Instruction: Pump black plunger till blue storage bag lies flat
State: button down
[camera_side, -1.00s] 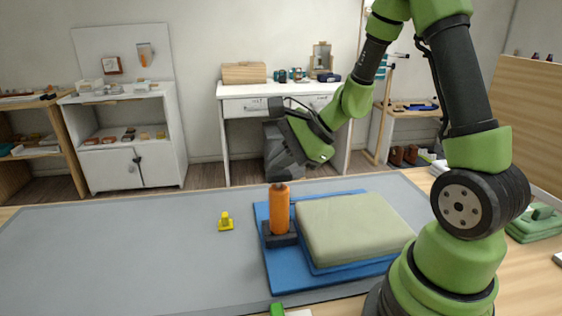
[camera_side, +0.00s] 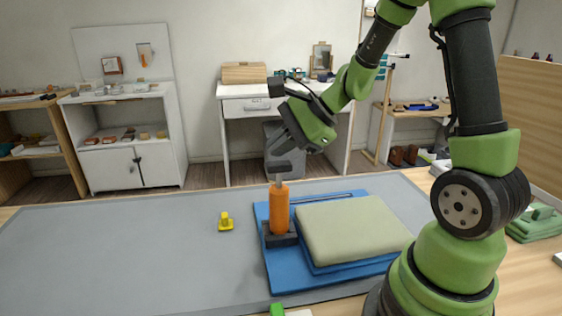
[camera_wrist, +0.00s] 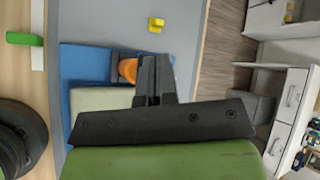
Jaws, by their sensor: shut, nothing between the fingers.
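The blue storage bag (camera_side: 290,275) lies on the grey mat, with a thick pale green padded block (camera_side: 355,230) raised on its right part. An orange pump cylinder (camera_side: 278,210) stands upright on a dark base at the bag's left. A pale rod rises from it to the black plunger handle (camera_side: 280,168). My gripper (camera_side: 286,150) is shut, tilted, just above the handle; I cannot tell whether they touch. In the wrist view my shut fingers (camera_wrist: 155,75) lie beside the orange cylinder (camera_wrist: 127,68) and hide the handle.
A small yellow object (camera_side: 225,222) sits on the grey mat (camera_side: 120,260) left of the bag. A green object (camera_side: 277,310) is at the front edge. The mat's left side is clear. A white desk (camera_side: 240,92) and a cabinet (camera_side: 130,160) stand behind.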

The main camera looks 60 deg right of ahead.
aim_at(280, 164)
jog(key=shift+r, duration=0.3)
jog(key=shift+r, duration=3)
dwell(1.6)
jog(key=shift+f, duration=3.05)
